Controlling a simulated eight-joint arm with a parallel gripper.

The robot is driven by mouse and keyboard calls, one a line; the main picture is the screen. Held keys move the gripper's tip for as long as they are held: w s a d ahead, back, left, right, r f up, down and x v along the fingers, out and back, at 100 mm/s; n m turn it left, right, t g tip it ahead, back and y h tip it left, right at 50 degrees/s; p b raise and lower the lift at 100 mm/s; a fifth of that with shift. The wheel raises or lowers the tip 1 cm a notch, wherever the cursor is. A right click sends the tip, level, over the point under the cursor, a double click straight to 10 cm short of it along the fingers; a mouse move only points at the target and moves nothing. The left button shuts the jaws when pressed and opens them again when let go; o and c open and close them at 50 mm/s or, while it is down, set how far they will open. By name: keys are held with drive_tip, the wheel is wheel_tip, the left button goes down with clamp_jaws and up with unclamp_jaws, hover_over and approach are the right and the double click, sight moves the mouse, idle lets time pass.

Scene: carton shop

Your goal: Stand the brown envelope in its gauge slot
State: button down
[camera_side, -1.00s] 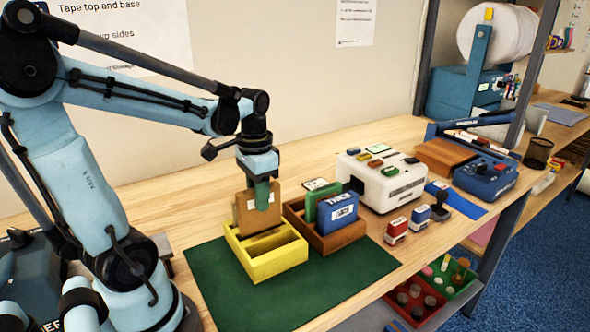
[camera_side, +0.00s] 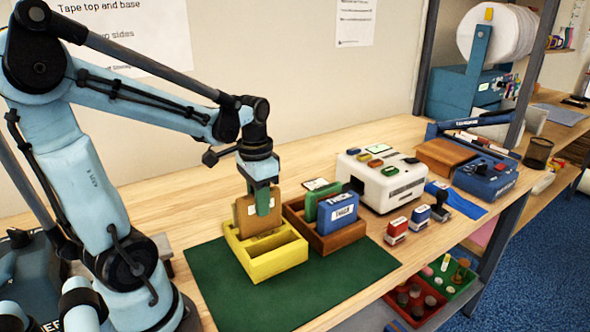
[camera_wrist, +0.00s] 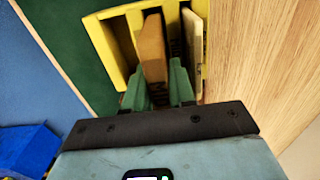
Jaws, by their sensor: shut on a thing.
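The brown envelope (camera_side: 246,214) stands nearly upright in the yellow slotted box (camera_side: 272,264), its lower part hidden by the box. My gripper (camera_side: 263,200) is shut on its upper part, above the box. In the wrist view the envelope (camera_wrist: 152,45) lies between my green fingers (camera_wrist: 160,88), in the middle of the yellow box (camera_wrist: 119,14). A cream flat piece (camera_wrist: 192,45) stands in the box's right-hand part. The left-hand compartment looks empty. I cannot tell whether the envelope touches the slot floor.
A brown wooden box (camera_side: 345,238) with a green and a blue item stands close to the right of the yellow box. A green mat (camera_side: 215,268) lies under them. Stamps (camera_side: 396,230) and a white machine (camera_side: 378,185) stand further right. The mat's front is clear.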

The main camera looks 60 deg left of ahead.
drive_tip(key=shift+f, duration=0.3)
drive_tip(key=shift+f, duration=0.65)
drive_tip(key=shift+f, duration=0.15)
drive_tip(key=c, duration=0.9)
unclamp_jaws()
drive_tip(key=shift+o, duration=0.2)
drive_tip(key=shift+r, duration=3)
